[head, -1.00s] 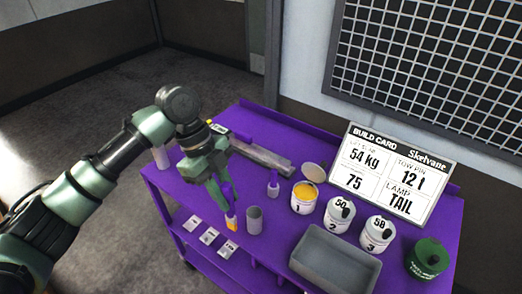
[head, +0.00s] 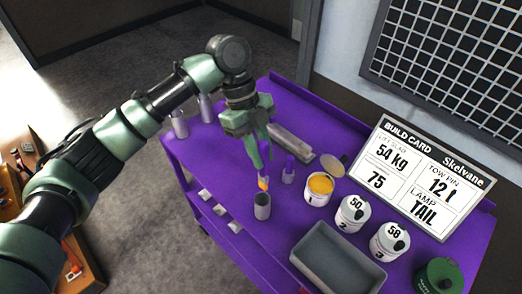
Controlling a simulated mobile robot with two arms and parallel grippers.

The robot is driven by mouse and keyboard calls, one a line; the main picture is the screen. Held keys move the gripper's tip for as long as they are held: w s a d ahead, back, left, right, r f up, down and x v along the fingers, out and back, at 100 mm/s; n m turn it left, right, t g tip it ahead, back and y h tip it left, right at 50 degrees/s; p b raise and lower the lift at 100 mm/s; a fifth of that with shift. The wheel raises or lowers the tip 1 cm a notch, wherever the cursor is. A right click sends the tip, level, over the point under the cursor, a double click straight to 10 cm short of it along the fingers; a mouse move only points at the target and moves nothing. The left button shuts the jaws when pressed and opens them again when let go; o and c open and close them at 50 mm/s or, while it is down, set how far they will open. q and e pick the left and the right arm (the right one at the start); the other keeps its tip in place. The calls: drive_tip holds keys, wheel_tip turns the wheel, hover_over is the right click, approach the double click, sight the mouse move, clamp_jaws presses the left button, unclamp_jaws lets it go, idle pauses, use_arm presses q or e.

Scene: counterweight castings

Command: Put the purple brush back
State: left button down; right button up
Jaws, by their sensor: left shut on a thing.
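My left gripper (head: 262,166) points down and is shut on the purple brush (head: 264,177), whose lower end is orange-yellow. The brush hangs roughly upright, tip down, at the mouth of a grey open cup (head: 262,207). I cannot tell whether the tip is just above the rim or behind it. My right gripper is not in view.
The purple cart top (head: 245,228) also holds an open can of yellow paint (head: 319,189), two closed white cans (head: 352,213), (head: 389,241), a grey tray (head: 338,267), a green tin (head: 439,277) and a build card (head: 425,178). A long grey bar (head: 291,145) lies behind.

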sight(259, 180)
use_arm(q)
drive_tip(key=shift+s+f+b, duration=0.1)
drive_tip(key=shift+f+b, duration=0.2)
drive_tip(key=shift+f, duration=0.85)
drive_tip(key=shift+f+b, duration=0.7)
drive_tip(key=shift+f, duration=0.65)
drive_tip(key=shift+a+f+b, duration=0.1)
drive_tip(key=shift+f+b, duration=0.5)
drive_tip(key=shift+f, duration=0.75)
drive_tip(key=shift+f+b, duration=0.3)
drive_tip(key=shift+f, duration=0.35)
drive_tip(key=shift+f+b, duration=0.85)
drive_tip(key=shift+f, duration=1.05)
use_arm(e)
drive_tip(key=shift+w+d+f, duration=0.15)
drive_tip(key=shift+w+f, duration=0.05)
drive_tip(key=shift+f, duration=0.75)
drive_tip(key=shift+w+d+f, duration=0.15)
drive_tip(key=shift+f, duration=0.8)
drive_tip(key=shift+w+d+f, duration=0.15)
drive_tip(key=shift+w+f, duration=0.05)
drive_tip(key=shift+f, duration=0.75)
